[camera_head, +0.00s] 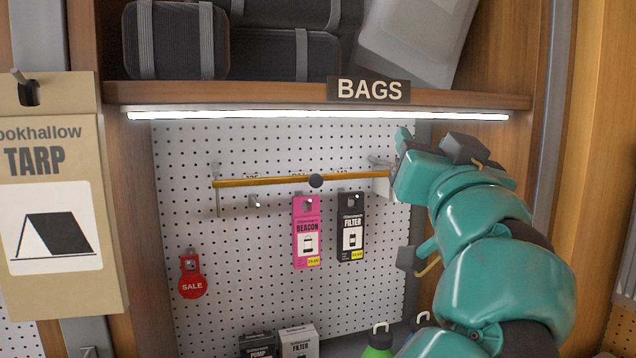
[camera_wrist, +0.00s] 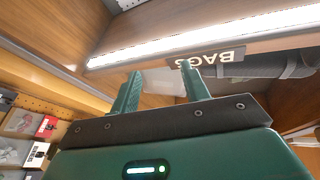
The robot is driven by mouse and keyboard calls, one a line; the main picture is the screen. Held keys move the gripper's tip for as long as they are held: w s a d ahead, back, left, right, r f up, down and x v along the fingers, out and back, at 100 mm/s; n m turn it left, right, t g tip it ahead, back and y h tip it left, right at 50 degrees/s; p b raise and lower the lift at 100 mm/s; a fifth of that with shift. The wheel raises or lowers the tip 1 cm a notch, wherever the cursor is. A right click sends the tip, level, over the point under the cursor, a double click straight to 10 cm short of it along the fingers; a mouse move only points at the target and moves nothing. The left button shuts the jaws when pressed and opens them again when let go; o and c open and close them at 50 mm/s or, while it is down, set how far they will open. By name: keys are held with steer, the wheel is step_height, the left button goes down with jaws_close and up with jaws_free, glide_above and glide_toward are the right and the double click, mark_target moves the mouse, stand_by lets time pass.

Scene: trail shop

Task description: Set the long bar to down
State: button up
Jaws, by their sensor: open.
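The long bar (camera_head: 265,182) is a thin yellow-orange bar running nearly level across the pegboard under the BAGS shelf. The bar is not visible in the wrist view.
The BAGS shelf (camera_head: 230,95) with its bright light strip overhangs the bar. A pink BEACON pack (camera_head: 307,245) and a black FILTER pack (camera_head: 350,240) hang below it. A red SALE tag (camera_head: 192,284) hangs at left. A wooden side panel (camera_head: 485,130) stands at right.

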steer(key=w+a+f+n+g+y, duration=0.2)
steer(key=a+f+n+g+y, duration=0.35)
steer(key=a+f, duration=0.2)
steer(key=p, duration=0.5)
glide_toward(317, 181)
steer(key=shift+n+t+y, duration=0.25)
steer(key=shift+n+t, duration=0.1)
steer(key=shift+n, duration=0.1)
steer(key=shift+f+p+x, duration=0.15)
steer(key=shift+p+x, duration=2.1)
steer(key=shift+p, duration=0.4)
steer(key=shift+f+p+x, duration=0.15)
steer(key=shift+p+x, duration=2.1)
steer(key=shift+p, duration=0.4)
steer(key=shift+c, duration=0.3)
steer(key=shift+d, duration=0.1)
jaws_close()
